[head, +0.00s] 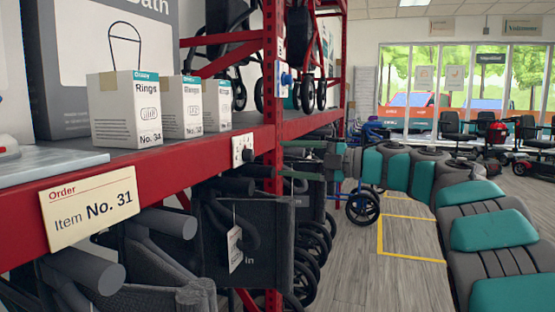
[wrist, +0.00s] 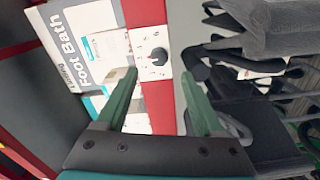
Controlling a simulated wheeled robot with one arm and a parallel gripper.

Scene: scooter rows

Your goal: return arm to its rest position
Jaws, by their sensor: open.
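My gripper (head: 286,160) is at the end of my teal and grey arm (head: 400,170), which reaches in from the right in the head view. The gripper is beside the red shelf post, level with the area just below the shelf edge. In the wrist view my gripper (wrist: 160,78) shows two green fingers spread apart with nothing between them. Behind them are the red shelf edge (wrist: 160,105) and a white plate with a dark round knob (wrist: 152,52).
The red shelf (head: 180,165) holds small white boxes (head: 125,108) and a large grey box (head: 75,60). Folded walkers or wheelchairs (head: 250,235) stand underneath. A blue-framed wheeled walker (head: 362,207) is beyond. The wooden floor (head: 400,275) with yellow lines has free room.

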